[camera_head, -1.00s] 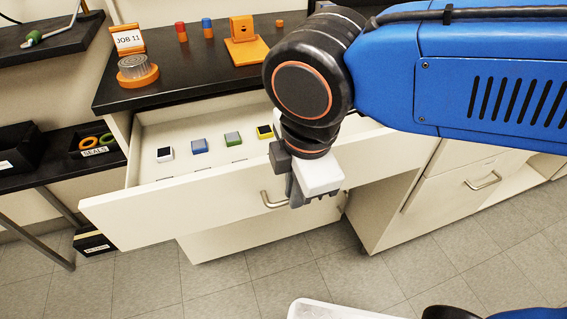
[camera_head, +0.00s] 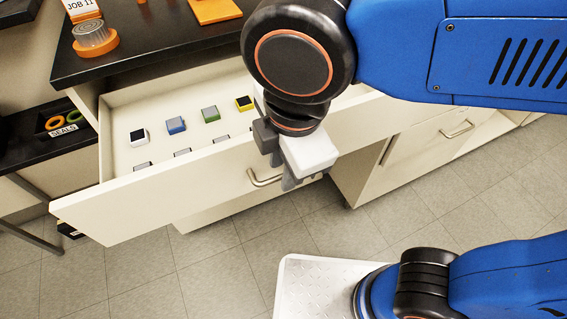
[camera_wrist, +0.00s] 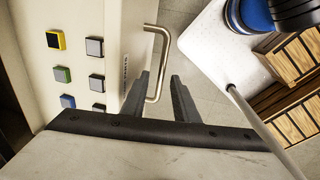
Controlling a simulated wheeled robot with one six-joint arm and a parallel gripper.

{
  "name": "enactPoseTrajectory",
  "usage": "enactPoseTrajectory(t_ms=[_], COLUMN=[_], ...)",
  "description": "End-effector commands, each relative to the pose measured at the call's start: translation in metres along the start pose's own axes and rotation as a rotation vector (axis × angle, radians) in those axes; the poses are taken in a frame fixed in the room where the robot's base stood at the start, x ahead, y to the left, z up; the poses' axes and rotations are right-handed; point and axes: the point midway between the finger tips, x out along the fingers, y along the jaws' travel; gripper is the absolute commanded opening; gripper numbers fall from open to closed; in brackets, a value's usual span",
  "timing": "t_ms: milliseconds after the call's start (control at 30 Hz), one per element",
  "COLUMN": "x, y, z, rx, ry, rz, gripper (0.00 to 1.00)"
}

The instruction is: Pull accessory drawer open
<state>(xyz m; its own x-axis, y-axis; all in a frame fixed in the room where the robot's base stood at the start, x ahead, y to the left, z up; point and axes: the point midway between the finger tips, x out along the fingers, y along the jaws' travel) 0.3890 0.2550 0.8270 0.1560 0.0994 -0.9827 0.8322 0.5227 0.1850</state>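The accessory drawer (camera_head: 150,205) stands well open under the black counter, with small coloured blocks inside. It also shows in the wrist view (camera_wrist: 115,30). Its metal bar handle (camera_head: 262,180) is on the outer face of the drawer front. My gripper (camera_head: 290,180) is at the handle's right part, outside the drawer front. In the wrist view the two dark fingers of my gripper (camera_wrist: 160,92) are apart, and the near end of the handle (camera_wrist: 163,60) lies between their tips. Gaps show beside the bar, and I see no clear grip. In the head view my wrist hides the handle's right end.
Another closed drawer with a handle (camera_head: 457,130) is to the right. A shelf with a SEALS bin (camera_head: 62,128) stands at the left. My own base and a white tray-like surface (camera_head: 310,290) are at the front. The tiled floor before the drawer is clear.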

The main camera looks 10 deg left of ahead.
Motion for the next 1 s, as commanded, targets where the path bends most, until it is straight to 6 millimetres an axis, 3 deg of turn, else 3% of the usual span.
enactPoseTrajectory(t_ms=[367,1000], x=[-0.011,-0.132], y=[0.0,0.0], z=[0.0,-0.001], rx=[0.0,-0.001], ry=[0.0,0.002], rz=[0.001,0.002], gripper=[0.27,0.27])
